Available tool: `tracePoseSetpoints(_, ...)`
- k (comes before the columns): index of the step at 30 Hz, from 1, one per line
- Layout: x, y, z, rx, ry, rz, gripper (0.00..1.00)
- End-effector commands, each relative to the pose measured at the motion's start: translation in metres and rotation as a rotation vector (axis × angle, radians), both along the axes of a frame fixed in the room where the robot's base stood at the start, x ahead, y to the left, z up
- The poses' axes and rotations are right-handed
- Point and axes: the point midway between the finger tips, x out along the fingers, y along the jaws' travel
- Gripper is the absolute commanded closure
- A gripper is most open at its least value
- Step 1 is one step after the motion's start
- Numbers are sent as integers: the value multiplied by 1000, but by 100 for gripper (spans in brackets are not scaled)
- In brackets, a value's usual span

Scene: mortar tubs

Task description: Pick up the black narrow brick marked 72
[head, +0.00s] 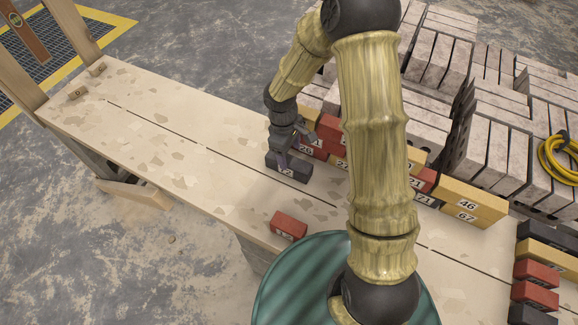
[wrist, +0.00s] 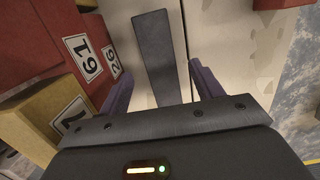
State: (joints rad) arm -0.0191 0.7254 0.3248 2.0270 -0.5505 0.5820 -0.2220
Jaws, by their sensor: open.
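The black narrow brick (head: 290,174) lies on the pale plank table, in front of stacked red bricks. My gripper (head: 294,147) is over the brick, pointing down. The wrist view shows my gripper (wrist: 161,72) open, with one purple finger on each side of the brick's near end. Gaps show between fingers and brick; I cannot tell exactly how low the fingertips are.
Red bricks (wrist: 92,62) marked 19 and 26 stand close left of the left finger, with a yellow brick (wrist: 48,112) nearer. A single red brick (head: 288,226) lies on the table's front side. Grey blocks (head: 440,60) are stacked behind. The table's left part is mostly clear.

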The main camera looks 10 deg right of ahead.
Motion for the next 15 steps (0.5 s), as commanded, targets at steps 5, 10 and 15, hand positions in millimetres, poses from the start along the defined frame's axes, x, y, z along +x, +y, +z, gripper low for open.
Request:
tracePoseSetpoints(5,-1,-1,-16,0,0,1,35)
tracePoseSetpoints(10,-1,-1,-15,0,0,0,35)
tracePoseSetpoints(15,-1,-1,-18,0,0,0,35)
